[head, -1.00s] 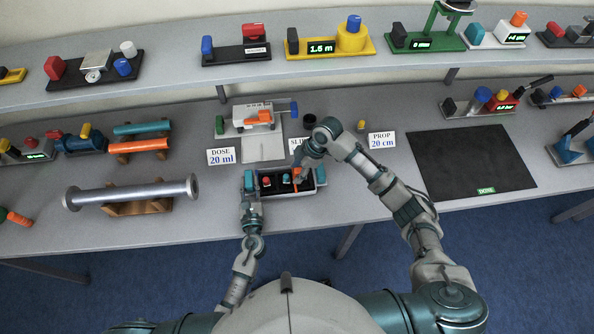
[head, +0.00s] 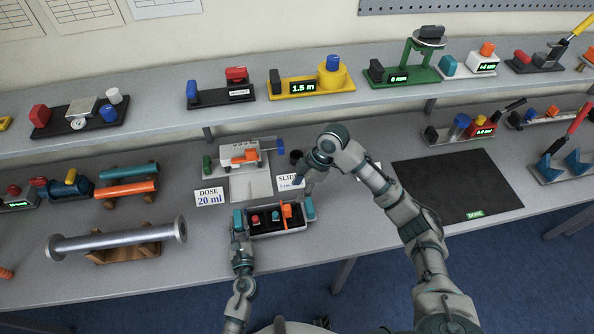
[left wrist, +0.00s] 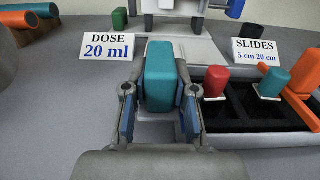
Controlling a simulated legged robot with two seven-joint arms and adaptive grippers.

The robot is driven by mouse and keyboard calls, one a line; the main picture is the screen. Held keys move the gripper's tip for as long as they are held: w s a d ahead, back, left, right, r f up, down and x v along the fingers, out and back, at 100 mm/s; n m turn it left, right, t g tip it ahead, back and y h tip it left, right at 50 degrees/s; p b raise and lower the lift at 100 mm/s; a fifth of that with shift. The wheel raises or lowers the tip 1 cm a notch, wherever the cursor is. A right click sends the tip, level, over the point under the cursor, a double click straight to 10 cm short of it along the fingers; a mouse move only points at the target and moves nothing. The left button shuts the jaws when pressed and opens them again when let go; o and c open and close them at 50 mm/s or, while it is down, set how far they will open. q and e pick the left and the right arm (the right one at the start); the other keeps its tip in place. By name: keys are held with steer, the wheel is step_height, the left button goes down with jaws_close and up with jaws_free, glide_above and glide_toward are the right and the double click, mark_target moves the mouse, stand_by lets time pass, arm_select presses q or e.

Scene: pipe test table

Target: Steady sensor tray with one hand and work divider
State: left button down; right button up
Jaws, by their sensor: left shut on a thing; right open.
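The sensor tray (head: 292,230) is a black-lined grey box with teal end handles, near the table's front edge. My left gripper (head: 239,232) is shut on its left teal handle (left wrist: 160,75), with a finger on each side. An orange divider (head: 286,213) stands upright across the tray, right of the middle. A red slide (head: 255,219) and a teal slide (head: 275,216) sit left of it. My right gripper (head: 300,190) is open above and behind the tray, apart from the divider; its fingertips are small and partly hidden by its arm.
Behind the tray stand the DOSE 20 ml card (head: 209,197) and SLIDES card (head: 288,182), reading 5 cm 20 cm in the left wrist view. A black DONE mat (head: 455,180) lies clear at right. A metal pipe (head: 115,238) rests on a wooden cradle at left.

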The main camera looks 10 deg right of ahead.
arm_select(q)
steer(key=c, duration=0.8)
jaws_free()
steer(key=shift+c, duration=0.2)
